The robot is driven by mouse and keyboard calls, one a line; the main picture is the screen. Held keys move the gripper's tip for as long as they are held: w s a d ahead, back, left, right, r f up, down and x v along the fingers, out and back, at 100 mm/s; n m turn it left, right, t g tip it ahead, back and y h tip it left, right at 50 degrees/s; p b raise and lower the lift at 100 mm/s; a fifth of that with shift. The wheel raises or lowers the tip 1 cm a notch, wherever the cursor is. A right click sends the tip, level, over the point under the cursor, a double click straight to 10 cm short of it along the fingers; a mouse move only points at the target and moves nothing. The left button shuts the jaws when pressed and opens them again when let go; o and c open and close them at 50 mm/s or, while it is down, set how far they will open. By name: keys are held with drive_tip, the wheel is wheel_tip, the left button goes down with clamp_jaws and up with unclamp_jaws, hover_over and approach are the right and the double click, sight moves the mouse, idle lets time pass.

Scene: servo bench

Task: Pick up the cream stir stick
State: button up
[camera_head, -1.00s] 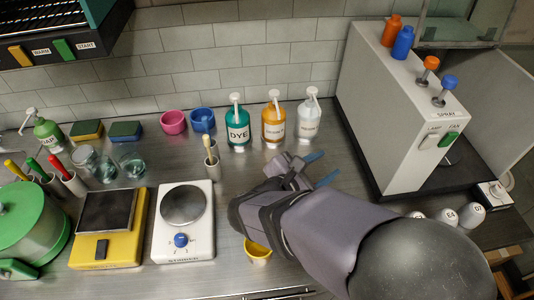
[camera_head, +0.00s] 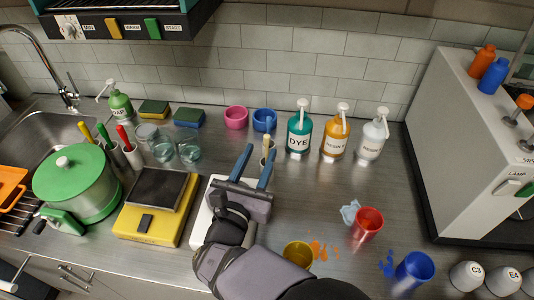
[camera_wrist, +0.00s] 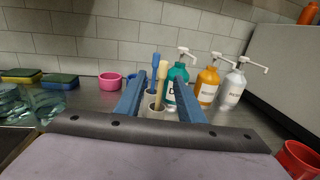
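The cream stir stick (camera_head: 266,145) stands in a small grey holder in front of the tiled wall, partly hidden by my gripper's right finger in the head view. In the wrist view, the cream stick (camera_wrist: 161,80) rises from a grey holder (camera_wrist: 153,112), with a blue stick (camera_wrist: 154,66) close beside it. My gripper (camera_head: 258,152) has blue fingers, spread apart and empty, pointing toward the holder. In the wrist view the cream stick appears between the two fingers (camera_wrist: 158,88), and whether it is within their reach is unclear.
Dye (camera_head: 299,133), orange (camera_head: 335,137) and white (camera_head: 373,138) pump bottles stand to the right. Pink (camera_head: 236,118) and blue (camera_head: 264,120) cups sit behind. A white hotplate (camera_head: 205,225) lies under my arm, beside a yellow scale (camera_head: 155,222). A red cup (camera_head: 366,225) stands right.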

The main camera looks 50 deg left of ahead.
sight(266, 145)
drive_tip(key=shift+d+p+x, duration=0.2)
drive_tip(key=shift+p+x, duration=1.05)
drive_tip(key=shift+x, duration=0.95)
drive_tip(key=shift+w+a, duration=0.25)
drive_tip(key=shift+w, duration=0.2)
clamp_jaws()
